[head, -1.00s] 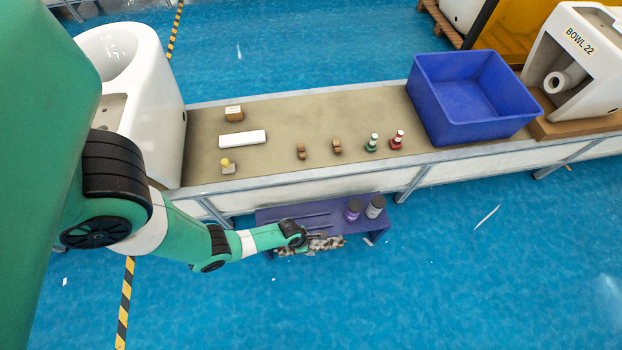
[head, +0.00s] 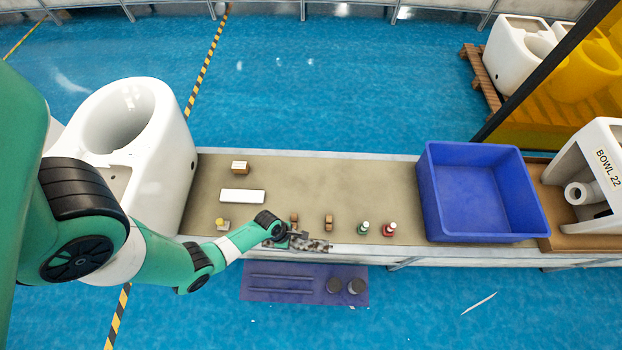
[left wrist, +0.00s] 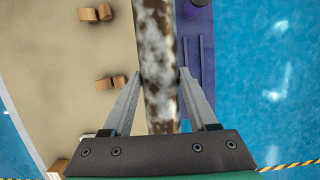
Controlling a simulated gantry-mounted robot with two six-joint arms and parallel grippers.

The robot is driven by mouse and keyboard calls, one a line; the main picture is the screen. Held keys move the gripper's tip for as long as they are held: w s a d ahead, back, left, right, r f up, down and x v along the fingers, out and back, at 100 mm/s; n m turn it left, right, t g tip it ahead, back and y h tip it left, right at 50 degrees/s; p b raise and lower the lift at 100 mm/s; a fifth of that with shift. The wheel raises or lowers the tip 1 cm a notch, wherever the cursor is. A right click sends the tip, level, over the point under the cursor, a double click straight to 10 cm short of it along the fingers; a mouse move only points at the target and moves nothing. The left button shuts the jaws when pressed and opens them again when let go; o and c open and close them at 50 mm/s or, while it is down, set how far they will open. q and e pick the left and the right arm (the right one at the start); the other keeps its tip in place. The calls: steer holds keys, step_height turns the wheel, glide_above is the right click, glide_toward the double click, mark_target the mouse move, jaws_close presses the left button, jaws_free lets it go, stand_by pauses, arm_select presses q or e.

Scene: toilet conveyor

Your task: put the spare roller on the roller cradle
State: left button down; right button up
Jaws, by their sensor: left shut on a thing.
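The spare roller (head: 317,245), a long bar mottled brown and white, is in the jaws of my left gripper (head: 292,240). In the left wrist view the roller (left wrist: 158,45) runs lengthwise between the two fingers (left wrist: 158,78). It is held over the conveyor's front edge, in front of the roller cradle. The cradle is two notched brown blocks, a left one (head: 294,221) and a right one (head: 328,222), standing empty on the belt. Both blocks also show to the left of the roller in the left wrist view (left wrist: 110,82). My right gripper is not in view.
A green bottle (head: 363,228) and a red one (head: 389,229) stand right of the cradle. A yellow-knobbed item (head: 220,223), white slab (head: 242,196) and small box (head: 240,167) lie left. A blue bin (head: 485,190) is further right.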

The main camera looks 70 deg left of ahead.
mark_target(292, 244)
arm_select(q)
steer(key=r+p, duration=0.1)
steer(key=s+r, duration=0.1)
steer(key=r, duration=0.1)
steer(key=shift+r+n+p, duration=0.25)
steer(key=shift+n+p, duration=0.05)
steer(key=shift+p, duration=0.1)
steer(key=shift+s, duration=0.3)
steer(key=w+a+f+b, duration=0.3)
steer(key=f+b, duration=0.1)
steer(key=b, duration=0.1)
steer(key=w+a+f+b, duration=0.3)
steer(key=w+f+b, duration=0.1)
steer(key=b, duration=0.2)
steer(key=w+a+f+b, duration=0.3)
steer(key=w+f+b, duration=0.1)
steer(key=f+b, duration=0.1)
steer(key=shift+a, duration=0.35)
steer(key=shift+s+f, duration=0.15)
steer(key=shift+f, duration=0.05)
steer(key=shift+d+r, duration=0.1)
steer(key=shift+r, duration=0.05)
steer(key=shift+c, duration=0.9)
jaws_free()
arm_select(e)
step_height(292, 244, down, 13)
